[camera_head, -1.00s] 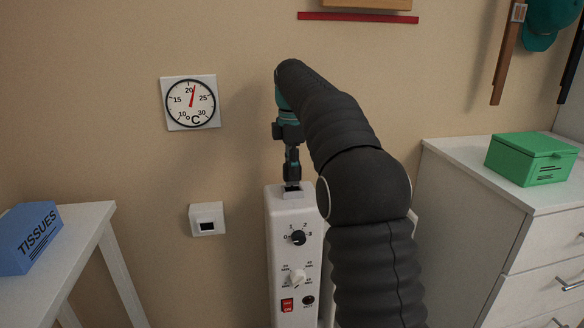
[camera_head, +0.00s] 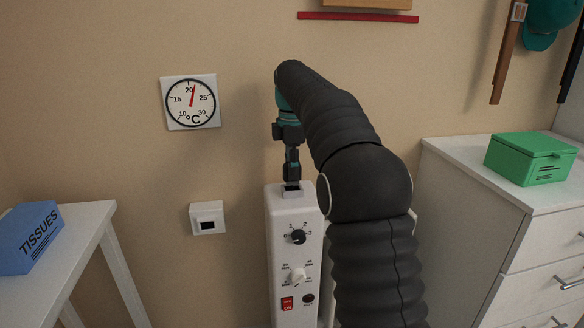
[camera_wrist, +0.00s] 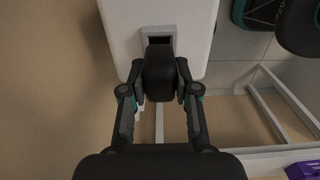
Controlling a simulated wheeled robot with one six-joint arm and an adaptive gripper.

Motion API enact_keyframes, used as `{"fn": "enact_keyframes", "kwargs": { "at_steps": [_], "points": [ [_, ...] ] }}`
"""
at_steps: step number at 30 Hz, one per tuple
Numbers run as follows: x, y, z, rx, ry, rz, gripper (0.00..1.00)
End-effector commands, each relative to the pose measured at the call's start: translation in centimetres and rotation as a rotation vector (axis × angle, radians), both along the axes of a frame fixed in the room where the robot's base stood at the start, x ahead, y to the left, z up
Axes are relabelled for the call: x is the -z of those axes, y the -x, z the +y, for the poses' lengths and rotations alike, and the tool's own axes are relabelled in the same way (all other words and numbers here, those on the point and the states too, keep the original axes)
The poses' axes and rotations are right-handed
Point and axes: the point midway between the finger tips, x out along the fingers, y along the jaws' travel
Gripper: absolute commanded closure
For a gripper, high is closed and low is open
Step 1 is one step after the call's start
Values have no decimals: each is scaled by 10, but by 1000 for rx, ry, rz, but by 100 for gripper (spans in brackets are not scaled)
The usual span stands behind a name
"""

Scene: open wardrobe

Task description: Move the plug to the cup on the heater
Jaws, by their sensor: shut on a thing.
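The white heater (camera_head: 281,245) stands against the wall, with dials and a red switch on its front. A small light cup (camera_head: 290,195) sits on its top; in the wrist view the cup (camera_wrist: 145,33) shows a dark rectangular opening. My gripper (camera_head: 292,168) is directly above the cup, pointing down. In the wrist view my gripper (camera_wrist: 160,78) is shut on the black plug (camera_wrist: 160,72). The plug covers the near part of the cup in that view. I cannot tell whether the plug's lower end is inside the cup or just above it.
A white wall socket (camera_head: 207,218) is left of the heater, below a thermometer (camera_head: 190,103). A table (camera_head: 75,245) with a blue tissue box (camera_head: 28,240) is at left. A white dresser (camera_head: 470,190) with a green box (camera_head: 530,158) is at right.

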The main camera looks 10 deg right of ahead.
Motion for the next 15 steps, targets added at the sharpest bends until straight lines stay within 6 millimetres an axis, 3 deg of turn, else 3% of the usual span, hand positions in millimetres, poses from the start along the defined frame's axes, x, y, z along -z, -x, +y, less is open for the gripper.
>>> {"fn": "enact_keyframes", "kwargs": {
  "at_steps": [15],
  "points": [
    [11, 0, 0, 0, 0, 0, 100]
  ]
}}
